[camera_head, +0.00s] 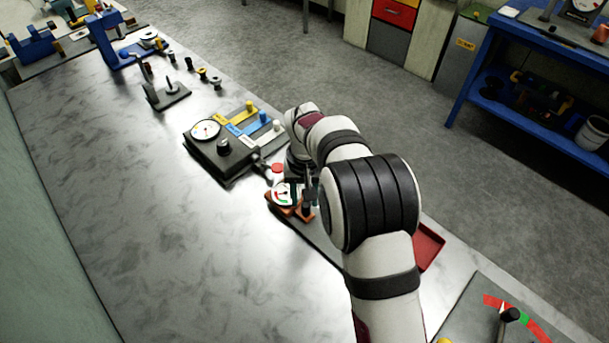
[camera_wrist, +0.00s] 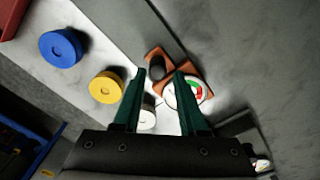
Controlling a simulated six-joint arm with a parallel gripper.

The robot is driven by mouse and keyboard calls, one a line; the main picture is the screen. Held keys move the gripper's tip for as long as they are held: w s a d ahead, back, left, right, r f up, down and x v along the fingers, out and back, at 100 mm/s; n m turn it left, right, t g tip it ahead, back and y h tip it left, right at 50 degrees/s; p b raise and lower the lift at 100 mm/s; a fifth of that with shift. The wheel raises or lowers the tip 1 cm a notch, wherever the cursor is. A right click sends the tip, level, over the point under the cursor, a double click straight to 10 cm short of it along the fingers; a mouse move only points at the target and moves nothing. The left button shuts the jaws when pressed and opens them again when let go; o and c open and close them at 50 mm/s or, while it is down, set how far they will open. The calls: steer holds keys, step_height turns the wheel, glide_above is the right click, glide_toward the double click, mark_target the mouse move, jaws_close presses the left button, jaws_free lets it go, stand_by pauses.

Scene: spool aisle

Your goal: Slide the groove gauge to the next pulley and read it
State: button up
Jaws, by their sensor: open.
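The groove gauge (camera_head: 286,194) has a round white dial with red and green patches and an orange base, on a dark rail on the bench. It also shows in the wrist view (camera_wrist: 190,90), with a black upright knob (camera_wrist: 157,66) beside the dial. My gripper (camera_wrist: 160,71) is open, its two green fingers pointing at the gauge, the knob showing between the tips. I cannot tell whether they touch it. A blue pulley (camera_wrist: 61,47), a yellow pulley (camera_wrist: 106,87) and a white pulley (camera_wrist: 147,113), partly behind a finger, stand in a row beside the rail. The dial reading is too small to tell.
A dark box (camera_head: 213,152) with a dial and yellow, blue and white levers stands beyond the gauge. A red tray (camera_head: 428,247) lies right of my arm. A panel with a black lever (camera_head: 510,315) is at the lower right. The bench's left side is clear.

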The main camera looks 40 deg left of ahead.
step_height(320, 180, up, 13)
steer(key=shift+r, duration=0.1)
stand_by(0.3)
steer(key=w+d+r+m, duration=0.1)
steer(key=d+r+m, duration=0.15)
steer(key=d, duration=0.45)
steer(key=w+d+r+m, duration=0.1)
steer(key=w+d+r, duration=0.15)
steer(key=d, duration=0.45)
steer(key=s+d+r+m+y, duration=0.1)
steer(key=s+d+m, duration=0.2)
steer(key=d, duration=0.5)
steer(key=s+d+r+m, duration=0.1)
steer(key=s+d+m, duration=0.15)
steer(key=d, duration=0.45)
steer(key=s+d+f+m, duration=0.2)
steer(key=s+d, duration=0.2)
steer(key=s, duration=0.2)
steer(key=s+d+f+m, duration=0.3)
steer(key=s+d, duration=0.1)
steer(key=s, duration=0.2)
steer(key=shift+s+d+m+y, duration=0.3)
steer(key=shift+s+y, duration=0.05)
steer(key=shift+y, duration=0.05)
